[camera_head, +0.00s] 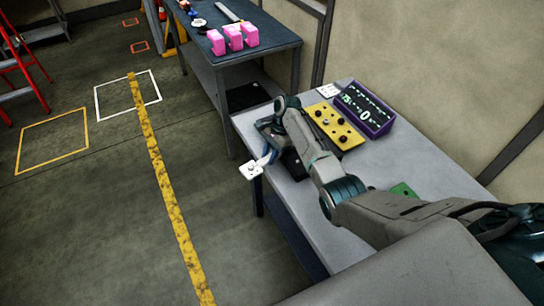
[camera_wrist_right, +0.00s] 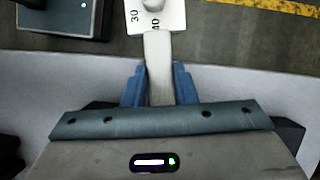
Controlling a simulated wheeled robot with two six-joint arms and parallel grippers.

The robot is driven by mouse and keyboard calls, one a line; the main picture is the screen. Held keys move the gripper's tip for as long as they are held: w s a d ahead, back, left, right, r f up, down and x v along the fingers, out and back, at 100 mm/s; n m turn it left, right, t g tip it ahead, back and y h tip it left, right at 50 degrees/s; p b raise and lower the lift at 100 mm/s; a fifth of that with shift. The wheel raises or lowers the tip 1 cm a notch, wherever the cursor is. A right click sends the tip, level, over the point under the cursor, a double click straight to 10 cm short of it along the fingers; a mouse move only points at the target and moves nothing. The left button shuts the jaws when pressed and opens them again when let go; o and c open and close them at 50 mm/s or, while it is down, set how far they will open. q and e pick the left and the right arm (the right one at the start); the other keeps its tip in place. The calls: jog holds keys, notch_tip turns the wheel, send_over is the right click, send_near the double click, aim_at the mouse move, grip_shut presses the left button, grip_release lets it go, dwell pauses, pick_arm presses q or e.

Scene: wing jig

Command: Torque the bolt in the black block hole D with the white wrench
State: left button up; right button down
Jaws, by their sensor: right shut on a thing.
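The white wrench (camera_head: 251,169) has a white head with a bolt-like round part and projects past the left edge of the table in the head view. In the right wrist view its head (camera_wrist_right: 156,17) carries the marks 30 and 40. My right gripper (camera_head: 267,152) is shut on the wrench's grey handle, with blue fingers (camera_wrist_right: 159,88) on both sides of it. A dark block (camera_head: 292,164), perhaps the black block, is mostly hidden under my right arm. Hole D and its bolt cannot be made out. My left gripper is not in view.
A yellow plate (camera_head: 340,127) with several dark knobs and a purple display box (camera_head: 366,108) stand at the table's (camera_head: 308,199) back. A green piece (camera_head: 402,189) lies near my forearm. A blue bench (camera_head: 262,40) holds pink blocks (camera_head: 234,37). Open floor lies left.

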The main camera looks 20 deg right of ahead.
jog(key=shift+w+r, duration=0.1)
jog(key=shift+w+a+m+t, duration=0.15)
jog(key=shift+w+m+t, duration=0.35)
jog(key=shift+w+m, duration=0.7)
jog(key=shift+w+m+t, duration=0.4)
jog(key=shift+w+m, duration=0.6)
jog(key=shift+s, duration=0.1)
